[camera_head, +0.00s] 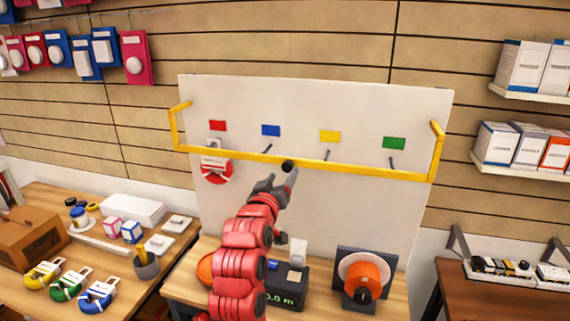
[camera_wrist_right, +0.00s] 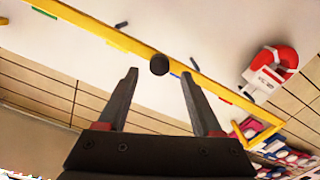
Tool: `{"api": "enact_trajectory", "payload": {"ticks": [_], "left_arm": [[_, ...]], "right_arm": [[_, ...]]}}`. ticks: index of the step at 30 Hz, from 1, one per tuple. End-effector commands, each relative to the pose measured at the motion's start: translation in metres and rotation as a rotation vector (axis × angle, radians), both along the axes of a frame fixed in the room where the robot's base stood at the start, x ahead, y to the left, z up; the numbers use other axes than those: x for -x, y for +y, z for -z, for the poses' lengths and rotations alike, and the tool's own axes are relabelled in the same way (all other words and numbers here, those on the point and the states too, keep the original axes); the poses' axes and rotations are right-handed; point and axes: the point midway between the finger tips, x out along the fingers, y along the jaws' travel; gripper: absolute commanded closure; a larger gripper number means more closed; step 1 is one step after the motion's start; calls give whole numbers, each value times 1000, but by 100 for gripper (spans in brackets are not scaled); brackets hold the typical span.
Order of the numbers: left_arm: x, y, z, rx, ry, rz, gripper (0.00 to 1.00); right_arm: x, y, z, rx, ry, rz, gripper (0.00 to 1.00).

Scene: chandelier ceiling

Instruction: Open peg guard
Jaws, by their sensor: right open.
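The peg guard is a yellow bar (camera_head: 240,158) across the front of a white pegboard (camera_head: 300,105), with yellow side arms bent back to the board at both ends. A dark round knob (camera_head: 288,165) sits at the middle of the bar. My right gripper (camera_head: 279,182) is just below the knob, open and empty. In the right wrist view the knob (camera_wrist_right: 159,65) lies beyond and between the tips of the open fingers (camera_wrist_right: 158,75), apart from them. The yellow bar (camera_wrist_right: 190,78) runs diagonally behind it. My left gripper is not in view.
Behind the bar are several pegs under coloured labels; a red-and-white item (camera_head: 215,170) hangs at the left peg. Below stand an orange reel (camera_head: 364,282) and a dark device (camera_head: 290,285) on a wooden table. Side tables hold tape measures (camera_head: 97,295) and boxes.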

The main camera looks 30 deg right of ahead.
Motion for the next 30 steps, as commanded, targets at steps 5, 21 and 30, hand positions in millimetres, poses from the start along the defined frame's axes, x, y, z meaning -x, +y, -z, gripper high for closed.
{"api": "enact_trajectory", "payload": {"ticks": [5,21,30], "left_arm": [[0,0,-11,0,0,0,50],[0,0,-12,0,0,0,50],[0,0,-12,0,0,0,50]], "right_arm": [[-16,-20,-1,-1,2,2,33],[-22,-26,0,-1,-2,0,55],[-22,-26,0,-1,-2,0,100]]}}
